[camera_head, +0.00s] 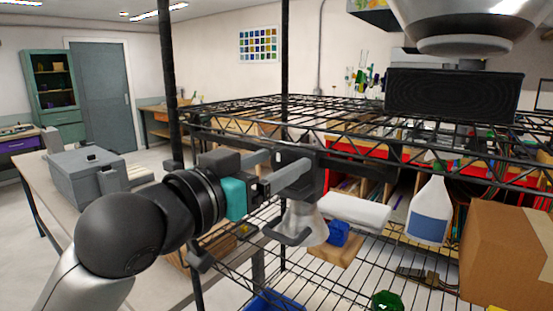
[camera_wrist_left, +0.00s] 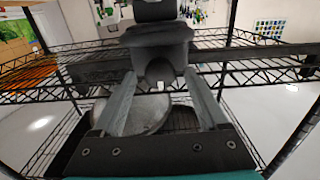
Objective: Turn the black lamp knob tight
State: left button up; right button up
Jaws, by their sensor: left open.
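A clamp lamp hangs from the front edge of the black wire shelf. Its dark clamp (camera_head: 296,157) sits at the shelf edge, and its silver shade (camera_head: 303,224) hangs below. My left gripper (camera_head: 288,168) is open, with its two grey fingers reaching to the clamp. In the left wrist view, the black clamp body (camera_wrist_left: 158,42) stands straight ahead between the fingertips (camera_wrist_left: 160,82). A rounded dark part, perhaps the knob, faces the camera there; I cannot tell whether the fingers touch it. The shade partly shows behind the left finger. My right gripper is out of view.
The wire shelf (camera_head: 330,110) runs close above and beside my left gripper. A spray bottle (camera_head: 430,212), a white roll (camera_head: 355,212) and a cardboard box (camera_head: 508,250) stand on the lower level. A grey machine (camera_head: 88,173) sits on the bench at left.

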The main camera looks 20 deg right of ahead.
pick_arm(q)
jog(key=shift+w+d, duration=0.15)
jog(key=shift+d, duration=0.05)
jog(key=shift+c, duration=0.3)
grip_shut()
dwell(0.3)
